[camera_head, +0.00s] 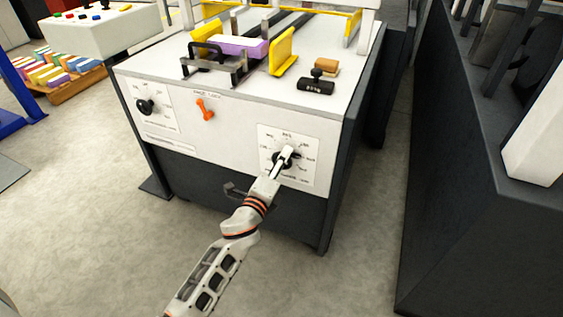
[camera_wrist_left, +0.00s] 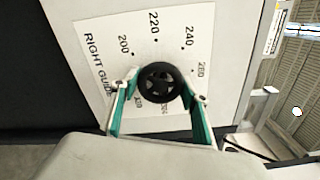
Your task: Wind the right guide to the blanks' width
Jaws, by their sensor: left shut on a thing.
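The black right-guide knob (camera_wrist_left: 160,70) sits on a white dial plate (camera_wrist_left: 100,32) marked "RIGHT GUIDE", with numbers such as 200, 220 and 240 around it. My left gripper (camera_wrist_left: 160,92) has a finger on each side of the knob and is shut on it. In the head view the left gripper (camera_head: 284,158) hides part of the knob, and I cannot read its setting. The yellow right guide (camera_head: 284,52) stands on the machine top, right of the purple blanks (camera_head: 232,46). My right gripper is not in view.
An orange lever (camera_head: 205,109) and another black knob (camera_head: 146,106) are on the front panel. A black stamp-like object (camera_head: 316,82) and a brown block (camera_head: 326,66) lie on top. A dark machine (camera_head: 465,180) stands at the right. Open floor lies in front.

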